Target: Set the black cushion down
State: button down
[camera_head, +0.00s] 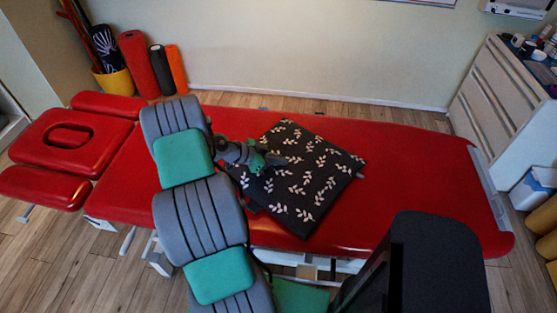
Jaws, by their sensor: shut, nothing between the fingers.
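The black cushion (305,182) has a pale leaf pattern. It lies on the middle of the red treatment table (410,150), turned at an angle, with its lower corner near the table's front edge. My gripper (279,161) is over the upper left part of the cushion and hides a little of it. The fingers look closed, with nothing seen between them. I cannot tell whether the fingertips touch the cushion.
The table's headrest with a face hole (72,137) is at left. Rolled mats (138,65) and a yellow bin (115,84) stand behind it. A white drawer cabinet (500,92) is at right. The table's right part is bare.

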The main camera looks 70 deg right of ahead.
jog(key=shift+s+a, duration=0.1)
jog(key=shift+s, duration=0.05)
jog(key=w+a+b, duration=0.1)
jog(key=w+a, duration=0.1)
jog(key=w, duration=0.1)
jog(key=w+a+b, duration=0.1)
jog(key=w+a, duration=0.1)
jog(key=w, duration=0.1)
jog(key=w+a+b, duration=0.1)
jog(key=w+a, duration=0.2)
jog(key=w, duration=0.1)
jog(key=shift+r, duration=0.35)
